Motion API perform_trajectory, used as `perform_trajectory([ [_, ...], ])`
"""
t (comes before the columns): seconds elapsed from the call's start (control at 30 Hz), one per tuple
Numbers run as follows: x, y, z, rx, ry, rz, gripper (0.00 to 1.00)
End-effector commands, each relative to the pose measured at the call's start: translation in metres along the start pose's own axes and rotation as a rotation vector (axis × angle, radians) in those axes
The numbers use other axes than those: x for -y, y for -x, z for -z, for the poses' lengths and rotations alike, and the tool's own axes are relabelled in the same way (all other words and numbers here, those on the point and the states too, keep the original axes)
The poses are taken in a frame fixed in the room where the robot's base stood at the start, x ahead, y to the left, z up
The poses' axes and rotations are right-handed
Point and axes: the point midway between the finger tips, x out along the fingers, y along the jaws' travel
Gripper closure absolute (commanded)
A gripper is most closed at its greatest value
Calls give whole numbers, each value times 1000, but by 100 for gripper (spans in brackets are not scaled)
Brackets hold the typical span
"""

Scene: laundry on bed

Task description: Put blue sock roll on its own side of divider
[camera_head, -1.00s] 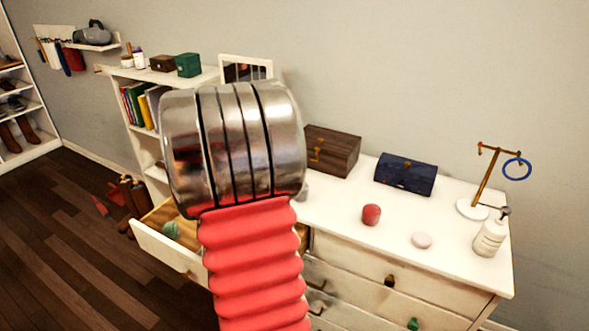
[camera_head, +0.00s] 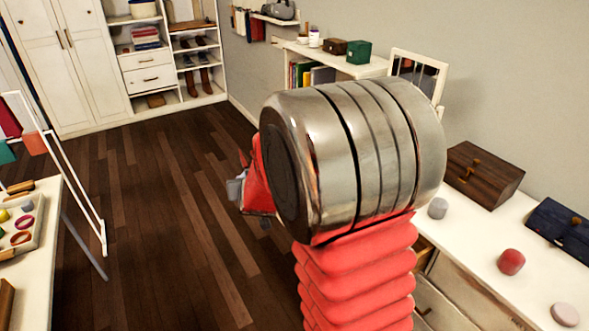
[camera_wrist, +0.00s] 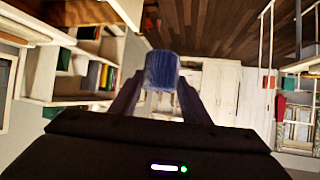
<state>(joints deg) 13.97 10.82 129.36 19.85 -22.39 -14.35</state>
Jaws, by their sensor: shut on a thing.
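The blue sock roll (camera_wrist: 161,71) is between the two fingers of my gripper (camera_wrist: 160,88) in the wrist view. The fingers are shut on it, and it is clear of any surface. In the head view my metal and red arm fills the middle; part of my gripper (camera_head: 238,188) shows left of it over the dark floor, and the sock roll cannot be seen there. Only a sliver of the open drawer (camera_head: 424,250) shows beside my arm. The drawer's inside and the divider are hidden.
The white dresser (camera_head: 475,230) at right bears a wooden box (camera_head: 483,172), a navy case (camera_head: 562,230), and grey, red and pink round items. A table with a tray (camera_head: 20,245) and a white rack (camera_head: 75,170) stand at left. Open floor (camera_head: 150,230) lies between.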

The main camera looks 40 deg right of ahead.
Motion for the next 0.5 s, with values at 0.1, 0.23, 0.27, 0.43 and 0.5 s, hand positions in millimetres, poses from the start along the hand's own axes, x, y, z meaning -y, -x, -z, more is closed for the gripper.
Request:
perform_trajectory([
  [0.1, 56, 10, -12, 1, 60, 107, 80],
  [0.23, 110, 24, -27, 0, 118, 215, 80],
  [0.27, 120, 28, -31, 0, 131, 237, 80],
  [0.43, 161, 43, -46, -2, 178, 325, 80],
  [0.5, 168, 46, -49, -1, 186, 340, 80],
])
